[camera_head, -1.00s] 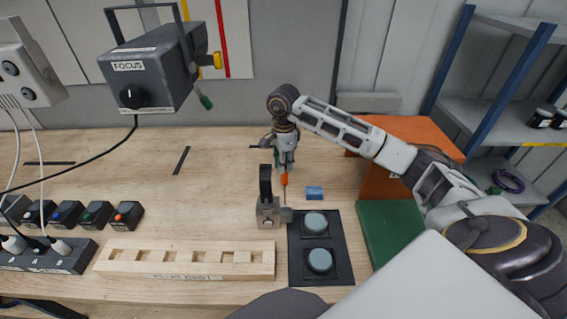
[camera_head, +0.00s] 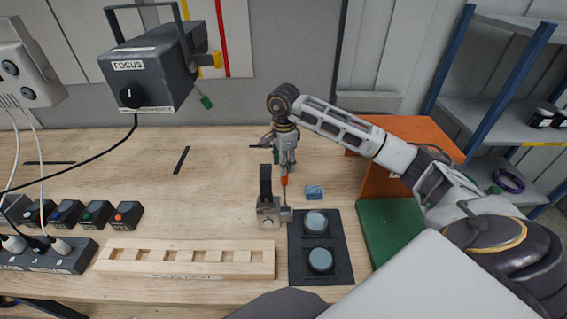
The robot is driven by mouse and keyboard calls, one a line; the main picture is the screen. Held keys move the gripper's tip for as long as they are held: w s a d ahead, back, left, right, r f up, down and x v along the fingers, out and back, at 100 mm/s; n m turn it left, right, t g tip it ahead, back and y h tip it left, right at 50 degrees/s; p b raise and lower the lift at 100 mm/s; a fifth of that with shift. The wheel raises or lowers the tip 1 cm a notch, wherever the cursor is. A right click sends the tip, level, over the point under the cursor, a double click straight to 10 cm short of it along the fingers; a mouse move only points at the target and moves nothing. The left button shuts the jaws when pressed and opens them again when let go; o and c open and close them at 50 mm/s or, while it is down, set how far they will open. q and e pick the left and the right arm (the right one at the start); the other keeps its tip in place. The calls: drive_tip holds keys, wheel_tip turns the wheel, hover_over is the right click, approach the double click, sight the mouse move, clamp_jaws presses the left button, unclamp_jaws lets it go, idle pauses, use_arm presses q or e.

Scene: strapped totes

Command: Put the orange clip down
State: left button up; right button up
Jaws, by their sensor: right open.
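The small orange clip (camera_head: 284,181) shows directly below the fingertips of my right gripper (camera_head: 284,173), beside the black upright handle of a grey metal clamp (camera_head: 268,212). A thin rod shows below the clip, at the clamp's right side. My right gripper is open and points down over the table. The fingers are small here, and I cannot tell whether they still touch the clip. My left gripper is not in view.
A black pad with two round grey-blue discs (camera_head: 320,260) lies right of the clamp. A slotted wooden rack (camera_head: 185,260) stands at front left. An orange bin (camera_head: 395,140) and green mat (camera_head: 388,230) are at right.

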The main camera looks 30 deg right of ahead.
drive_tip(key=shift+r, duration=0.8)
wheel_tip(320, 180, up, 8)
drive_tip(key=shift+r+b, duration=0.1)
drive_tip(key=shift+b, duration=0.25)
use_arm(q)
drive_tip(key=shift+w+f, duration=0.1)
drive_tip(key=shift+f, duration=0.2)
use_arm(e)
drive_tip(key=shift+r, duration=1.1)
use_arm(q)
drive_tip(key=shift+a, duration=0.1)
use_arm(e)
drive_tip(key=shift+s, duration=0.1)
